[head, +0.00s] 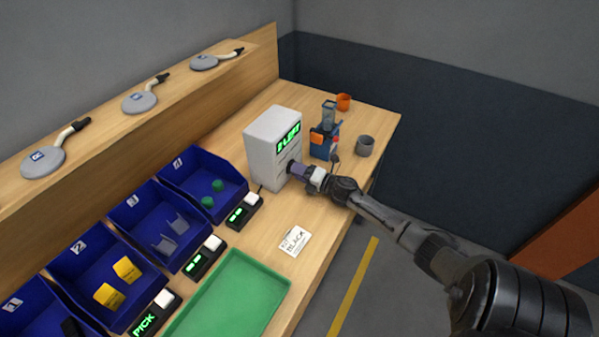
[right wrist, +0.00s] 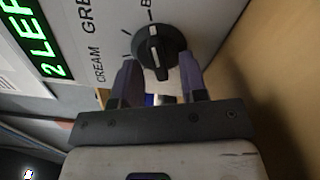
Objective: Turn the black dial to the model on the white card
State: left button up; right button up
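The black dial (right wrist: 158,48) is on the front of a white box (head: 265,150) and has a pale pointer line. Printed words around it read "CREAM", "GRE…" and "B…", the last two cut off. The white card (head: 294,240) lies flat on the bench and reads "BLACK". My right gripper (head: 295,170) is at the box front and hides the dial in the head view. In the right wrist view its two fingers (right wrist: 160,72) are apart, one at each side of the dial's near edge; I cannot tell whether they touch it. My left gripper is out of view.
A green tray (head: 230,298) lies in front of the card. Blue bins (head: 150,222) with parts line the left, with small display units (head: 243,210) before them. A blue device (head: 323,143), a grey cup (head: 365,146) and an orange cup (head: 343,102) stand beyond the box.

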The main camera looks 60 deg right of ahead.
jog(key=s, duration=1.2)
jog(key=shift+s+d, duration=0.15)
jog(key=shift+s, duration=0.75)
jog(key=shift+p, duration=0.3)
